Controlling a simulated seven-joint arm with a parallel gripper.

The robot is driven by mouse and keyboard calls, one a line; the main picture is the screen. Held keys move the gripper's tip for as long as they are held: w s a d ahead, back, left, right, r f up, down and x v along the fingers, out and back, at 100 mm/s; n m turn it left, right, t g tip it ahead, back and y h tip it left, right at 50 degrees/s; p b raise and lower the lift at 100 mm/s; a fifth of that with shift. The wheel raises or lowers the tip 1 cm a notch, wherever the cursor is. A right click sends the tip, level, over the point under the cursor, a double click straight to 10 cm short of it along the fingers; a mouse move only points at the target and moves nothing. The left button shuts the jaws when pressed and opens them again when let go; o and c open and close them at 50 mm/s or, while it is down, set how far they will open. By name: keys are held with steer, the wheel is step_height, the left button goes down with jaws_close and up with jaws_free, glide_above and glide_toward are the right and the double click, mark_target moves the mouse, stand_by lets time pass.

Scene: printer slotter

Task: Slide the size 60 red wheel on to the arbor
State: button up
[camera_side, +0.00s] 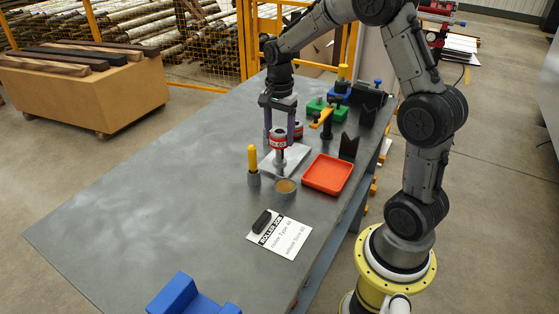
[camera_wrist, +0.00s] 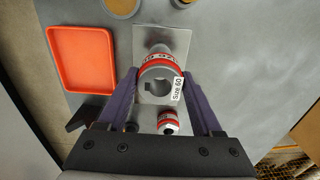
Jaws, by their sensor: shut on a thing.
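The size 60 red wheel (camera_wrist: 158,68) is a grey ring with a red band and a white "Size 60" label; its open bore faces the wrist camera. My gripper (camera_wrist: 160,76) is shut on it, one purple finger on each side. In the side view my gripper (camera_side: 279,132) points down and holds the wheel (camera_side: 278,141) above a pale square plate (camera_side: 296,160). A grey post, seemingly the arbor (camera_side: 279,157), shows under the wheel on the plate. I cannot tell whether the wheel is around its top.
A second red-banded wheel (camera_wrist: 168,121) is close behind the held one. An orange-red tray (camera_side: 328,174), a round cup (camera_side: 285,188) and a yellow-handled tool (camera_side: 253,165) stand nearby. A job card (camera_side: 285,240) lies in front. The table's left side is clear.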

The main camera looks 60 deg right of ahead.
steer(key=shift+f, duration=2.8)
stand_by(0.5)
steer(key=o, duration=1.4)
step_height(320, 180, up, 14)
steer(key=f, duration=0.1)
step_height(320, 180, up, 6)
steer(key=n+t, duration=0.1)
glide_above(280, 150)
steer(key=a, duration=0.2)
steer(key=s+a+r+n+t, duration=0.3)
steer(key=s+a+r+n, duration=0.1)
steer(key=s+a, duration=0.35)
steer(key=s+a+f+n+t, duration=0.1)
steer(key=s+a+f+n, duration=0.2)
steer(key=s+n, duration=0.8)
step_height(280, 150, down, 3)
steer(key=shift+s+a+r+n+t, duration=0.15)
steer(key=shift+s+n+t, duration=0.2)
steer(key=shift+n, duration=0.65)
